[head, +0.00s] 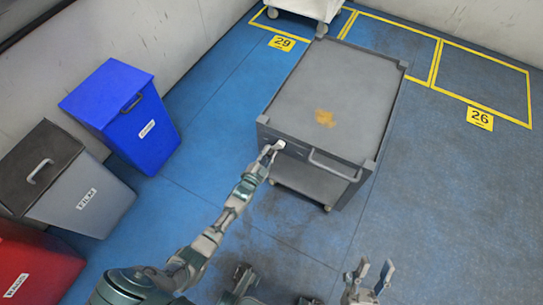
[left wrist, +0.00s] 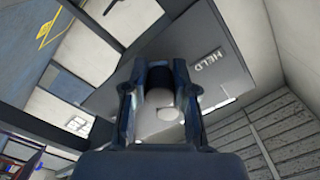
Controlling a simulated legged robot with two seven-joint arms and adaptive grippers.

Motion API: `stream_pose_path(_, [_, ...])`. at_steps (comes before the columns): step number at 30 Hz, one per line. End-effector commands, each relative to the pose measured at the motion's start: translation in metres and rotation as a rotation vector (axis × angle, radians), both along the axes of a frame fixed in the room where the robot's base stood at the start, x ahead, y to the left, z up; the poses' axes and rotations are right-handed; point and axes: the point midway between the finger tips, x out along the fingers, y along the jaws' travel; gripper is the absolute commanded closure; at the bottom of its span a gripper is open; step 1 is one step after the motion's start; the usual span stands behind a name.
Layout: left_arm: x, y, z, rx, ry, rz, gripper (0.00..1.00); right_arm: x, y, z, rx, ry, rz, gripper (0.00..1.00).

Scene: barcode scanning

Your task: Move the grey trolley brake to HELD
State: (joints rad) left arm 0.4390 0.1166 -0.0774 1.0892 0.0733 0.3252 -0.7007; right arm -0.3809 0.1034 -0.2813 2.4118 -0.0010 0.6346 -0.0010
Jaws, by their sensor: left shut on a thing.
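The grey trolley (head: 330,95) stands in the middle of the head view, with a handle (head: 335,166) on its near side. My left gripper (head: 270,150) reaches the trolley's near left corner. In the left wrist view, my left gripper (left wrist: 164,92) is shut on a pale rounded brake knob (left wrist: 166,112) in front of the grey panel. A HELD label (left wrist: 208,58) is on that panel, up and right of the knob. The rest of the brake is hidden behind the fingers. My right gripper (head: 372,272) is open and empty, low in the head view, away from the trolley.
A blue bin (head: 135,118), a grey FILM bin (head: 75,185) and a red bin (head: 32,265) stand along the left wall. A white cart (head: 305,8) is at the back. Yellow-marked floor bays lie behind the trolley, and the floor to its right is clear.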

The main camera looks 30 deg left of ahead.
Motion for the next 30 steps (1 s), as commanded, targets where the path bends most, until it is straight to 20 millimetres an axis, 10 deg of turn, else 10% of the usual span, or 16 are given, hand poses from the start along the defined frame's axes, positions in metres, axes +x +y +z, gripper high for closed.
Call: stream_pose_path(30, [0.000,0.021,0.007,0.274,-0.001,0.007,1.00,0.017,0.004,-0.011,-0.041,0.122,0.004,0.60])
